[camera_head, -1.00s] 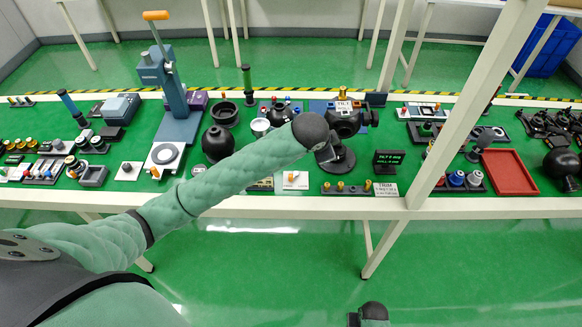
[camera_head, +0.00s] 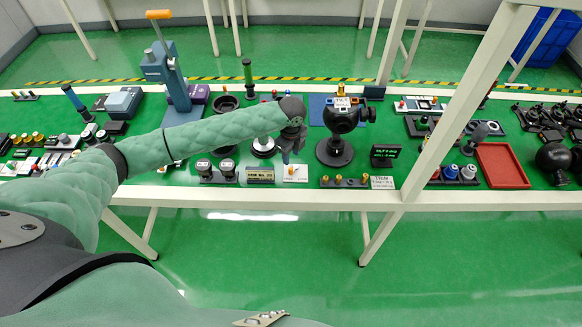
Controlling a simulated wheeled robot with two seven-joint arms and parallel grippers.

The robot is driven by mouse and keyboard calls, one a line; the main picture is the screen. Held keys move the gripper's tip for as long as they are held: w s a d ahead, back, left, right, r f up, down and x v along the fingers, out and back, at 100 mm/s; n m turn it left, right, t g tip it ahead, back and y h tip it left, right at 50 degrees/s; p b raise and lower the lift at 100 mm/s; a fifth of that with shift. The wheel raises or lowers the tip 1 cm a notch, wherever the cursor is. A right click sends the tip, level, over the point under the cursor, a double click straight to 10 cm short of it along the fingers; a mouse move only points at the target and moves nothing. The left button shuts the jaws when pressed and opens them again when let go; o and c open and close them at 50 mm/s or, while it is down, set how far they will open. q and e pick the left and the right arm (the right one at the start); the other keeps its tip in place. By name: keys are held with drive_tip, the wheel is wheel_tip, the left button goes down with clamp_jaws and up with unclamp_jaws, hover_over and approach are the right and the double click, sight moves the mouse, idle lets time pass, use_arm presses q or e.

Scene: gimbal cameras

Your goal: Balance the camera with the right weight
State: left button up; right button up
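The camera gimbal (camera_head: 343,118) is a black ball-shaped body on a round black stand, with a small white tilt label. A brass piece (camera_head: 340,90) sits on its top. A small rack (camera_head: 345,183) of brass trim weights stands in front of it, beside a white TRIM card (camera_head: 382,183). A black display with green text (camera_head: 385,155) stands to its right. A white plate (camera_head: 300,177) with a small brass-orange piece lies left of the rack. My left gripper (camera_head: 288,156) points down just above this plate; its fingers are too small to read. My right gripper is out of view.
A black two-part holder (camera_head: 216,175) and a labelled block (camera_head: 260,176) stand left of the plate. A blue press (camera_head: 170,80) stands further left. The table's front edge (camera_head: 260,198) is close.

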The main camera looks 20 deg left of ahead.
sight(291, 169)
use_arm(q)
drive_tip(key=shift+f+m, duration=0.15)
drive_tip(key=shift+m, duration=0.15)
drive_tip(key=shift+s+f+p, duration=0.1)
drive_tip(key=shift+f+p, duration=0.2)
drive_tip(key=shift+p, duration=0.05)
wheel_tip(291, 169, down, 6)
drive_tip(key=p, duration=0.3)
drive_tip(key=shift+f, duration=0.5)
drive_tip(key=shift+c, duration=0.5)
clamp_jaws()
